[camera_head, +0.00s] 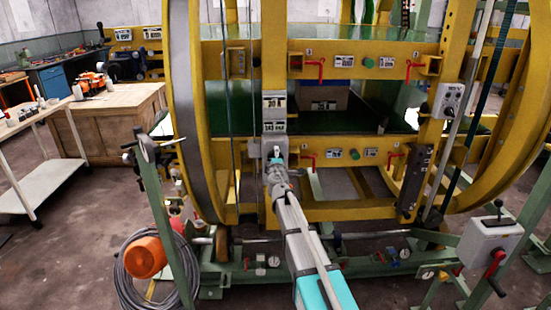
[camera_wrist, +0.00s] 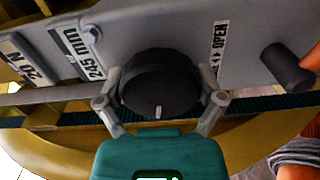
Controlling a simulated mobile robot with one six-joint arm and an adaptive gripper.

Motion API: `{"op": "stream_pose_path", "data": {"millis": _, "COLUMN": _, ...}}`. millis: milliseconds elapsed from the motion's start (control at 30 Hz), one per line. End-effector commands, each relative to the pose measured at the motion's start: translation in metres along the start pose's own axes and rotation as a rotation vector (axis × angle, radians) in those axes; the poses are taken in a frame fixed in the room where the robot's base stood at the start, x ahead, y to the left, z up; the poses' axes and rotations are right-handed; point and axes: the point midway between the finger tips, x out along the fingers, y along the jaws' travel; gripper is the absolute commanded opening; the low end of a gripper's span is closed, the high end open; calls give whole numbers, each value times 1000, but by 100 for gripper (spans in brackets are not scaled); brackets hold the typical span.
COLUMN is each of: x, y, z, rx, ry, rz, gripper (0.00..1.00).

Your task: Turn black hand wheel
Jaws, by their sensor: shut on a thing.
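The black hand wheel (camera_wrist: 160,86) is a round knob with a ribbed rim and a pale index mark pointing down toward my gripper in the wrist view. It sits on a grey metal housing (camera_wrist: 200,30) with an "OPEN" label and a "245 mm" label. My gripper (camera_wrist: 160,103) has one finger on the left side of the wheel and one on the right, shut on its rim. In the head view, my gripper (camera_head: 275,165) is at the grey box on the yellow post, and the wheel is hidden there.
A black handle (camera_wrist: 288,66) sticks out right of the wheel. Yellow ring frames (camera_head: 182,110) surround the area in the head view. Red valve levers (camera_head: 318,68) sit on the yellow beams. A control box (camera_head: 490,240) stands at lower right, and a coiled hose (camera_head: 130,285) at lower left.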

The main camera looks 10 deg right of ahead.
Motion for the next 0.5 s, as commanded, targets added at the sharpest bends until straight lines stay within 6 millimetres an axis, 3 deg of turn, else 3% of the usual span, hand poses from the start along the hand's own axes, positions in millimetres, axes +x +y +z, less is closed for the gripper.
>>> {"op": "stream_pose_path", "data": {"millis": 300, "x": 0, "y": 0, "z": 0, "rx": 2, "ry": 1, "rz": 0, "gripper": 40}}
{"op": "stream_pose_path", "data": {"millis": 333, "x": 0, "y": 0, "z": 0, "rx": 2, "ry": 1, "rz": 0, "gripper": 93}}
{"op": "stream_pose_path", "data": {"millis": 400, "x": 0, "y": 0, "z": 0, "rx": 1, "ry": 1, "rz": 0, "gripper": 100}}
{"op": "stream_pose_path", "data": {"millis": 500, "x": 0, "y": 0, "z": 0, "rx": 1, "ry": 1, "rz": 0, "gripper": 100}}
